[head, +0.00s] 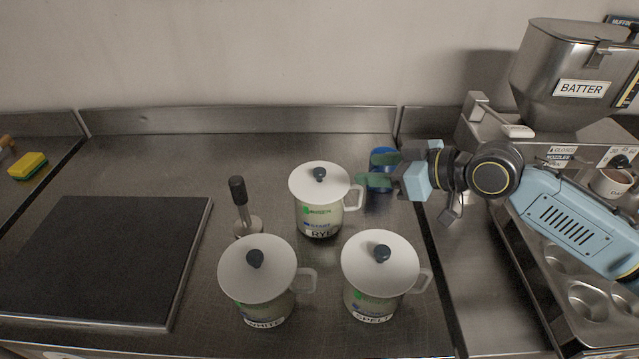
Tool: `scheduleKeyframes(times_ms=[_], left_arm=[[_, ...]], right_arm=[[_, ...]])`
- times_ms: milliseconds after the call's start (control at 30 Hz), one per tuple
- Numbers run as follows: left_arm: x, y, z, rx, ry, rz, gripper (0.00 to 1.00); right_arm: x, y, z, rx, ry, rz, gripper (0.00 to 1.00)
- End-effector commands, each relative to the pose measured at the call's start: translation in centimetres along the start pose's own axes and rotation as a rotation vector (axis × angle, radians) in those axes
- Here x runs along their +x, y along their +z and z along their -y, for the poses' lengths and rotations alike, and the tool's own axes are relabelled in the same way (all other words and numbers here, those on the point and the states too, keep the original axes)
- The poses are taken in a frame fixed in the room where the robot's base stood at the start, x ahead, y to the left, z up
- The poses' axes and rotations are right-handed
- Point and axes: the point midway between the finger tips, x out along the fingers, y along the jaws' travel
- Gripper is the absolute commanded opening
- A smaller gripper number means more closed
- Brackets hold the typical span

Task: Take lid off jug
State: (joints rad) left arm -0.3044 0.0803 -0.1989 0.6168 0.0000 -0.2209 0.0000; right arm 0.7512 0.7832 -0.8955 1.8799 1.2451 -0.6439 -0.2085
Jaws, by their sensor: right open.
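Three jugs with white round lids and dark knobs stand on the steel counter. The jug labelled RYE (318,221) is at the back, with its lid (302,186) on. The jug labelled WHITE (265,305) is front left with its lid (246,282) on. The jug labelled SPELT (371,302) is front right with its lid (370,267) on. My right gripper (374,170) comes in from the right. My left gripper is not in view.
A masher-like tool with a dark handle (238,190) stands left of the RYE jug. A black board (100,255) lies at left, with a yellow-green sponge (28,165) beyond. A batter hopper (570,75), a muffin tin (587,302) and a cup (610,184) are at right.

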Motion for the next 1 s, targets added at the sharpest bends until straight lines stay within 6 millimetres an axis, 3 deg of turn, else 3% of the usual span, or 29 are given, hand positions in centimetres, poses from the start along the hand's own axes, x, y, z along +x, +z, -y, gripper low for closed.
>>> scheduleKeyframes(times_ms=[400, 667, 1000], left_arm=[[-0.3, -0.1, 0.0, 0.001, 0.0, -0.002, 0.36], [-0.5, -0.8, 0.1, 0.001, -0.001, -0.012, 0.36], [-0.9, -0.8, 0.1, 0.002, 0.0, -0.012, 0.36]], right_arm=[[6.9, -0.1, 0.1, 0.0, -0.002, -0.002, 0.48], [8.9, 0.0, 0.4, -0.001, -0.002, -0.001, 0.48], [13.1, 0.1, 0.9, 0.0, -0.001, -0.001, 0.48]])
